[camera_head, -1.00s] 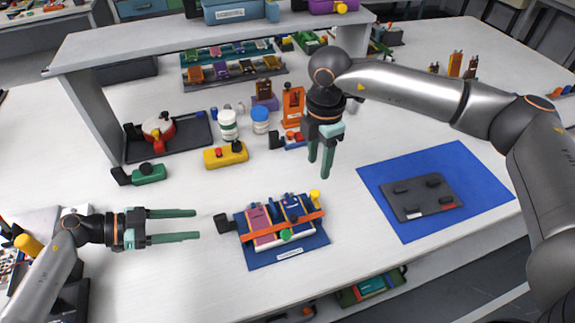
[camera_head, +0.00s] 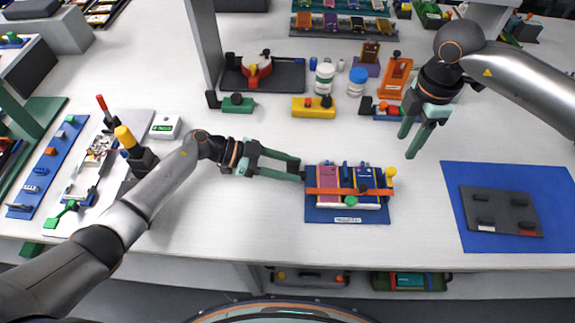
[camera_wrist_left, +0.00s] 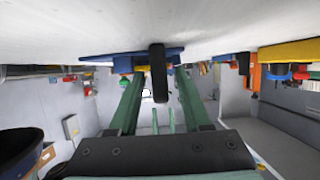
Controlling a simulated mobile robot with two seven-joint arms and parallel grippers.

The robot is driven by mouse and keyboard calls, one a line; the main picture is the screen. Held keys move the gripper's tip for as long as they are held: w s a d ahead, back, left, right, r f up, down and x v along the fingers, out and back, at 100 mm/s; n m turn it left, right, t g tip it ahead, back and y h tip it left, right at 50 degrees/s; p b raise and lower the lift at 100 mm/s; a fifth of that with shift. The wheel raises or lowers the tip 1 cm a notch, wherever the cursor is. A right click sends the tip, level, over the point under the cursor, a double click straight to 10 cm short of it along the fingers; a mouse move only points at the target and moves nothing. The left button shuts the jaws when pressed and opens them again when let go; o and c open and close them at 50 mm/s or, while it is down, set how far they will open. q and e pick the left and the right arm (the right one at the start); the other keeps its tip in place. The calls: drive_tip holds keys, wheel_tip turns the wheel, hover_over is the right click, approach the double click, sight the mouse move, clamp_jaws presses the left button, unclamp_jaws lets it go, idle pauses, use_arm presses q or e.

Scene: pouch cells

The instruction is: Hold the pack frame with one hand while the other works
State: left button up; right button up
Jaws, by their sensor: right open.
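The pack frame (camera_head: 318,215) is a blue base on the table in the head view, with pink and blue pouch cells under an orange bar (camera_head: 350,190) and a green knob (camera_head: 351,202) at its front. My left gripper (camera_head: 299,169) is at the frame's left edge. In the left wrist view, its green fingers stand apart on either side of the frame's black handle (camera_wrist_left: 158,75), with gaps visible on both sides. My right gripper (camera_head: 407,147) is open and empty, above the table beyond the frame's right back corner.
A blue mat (camera_head: 457,235) with a dark plate (camera_head: 500,212) lies to the right. Behind the frame are a yellow block (camera_head: 313,108), white jars (camera_head: 325,78) and an orange stand (camera_head: 394,78). The table in front of the frame is clear.

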use_arm(q)
clamp_jaws()
idle(0.7)
use_arm(e)
drive_tip(key=shift+w, duration=0.25)
drive_tip(key=shift+c, duration=1.3)
drive_tip(key=shift+w+a+f+m, duration=0.1)
drive_tip(key=shift+w+f+m, duration=0.15)
drive_tip(key=shift+w, duration=0.25)
drive_tip(key=shift+w+f+m, duration=0.15)
drive_tip(key=shift+w+m, duration=0.1)
drive_tip(key=shift+w, duration=0.2)
drive_tip(key=shift+c, duration=1.4)
drive_tip(key=shift+w+f+m, duration=0.3)
drive_tip(key=shift+w+f, duration=0.1)
drive_tip(key=shift+w, duration=0.1)
clamp_jaws()
hover_over(382, 172)
drive_tip(key=shift+w+f, duration=0.15)
drive_tip(key=shift+f, duration=4.15)
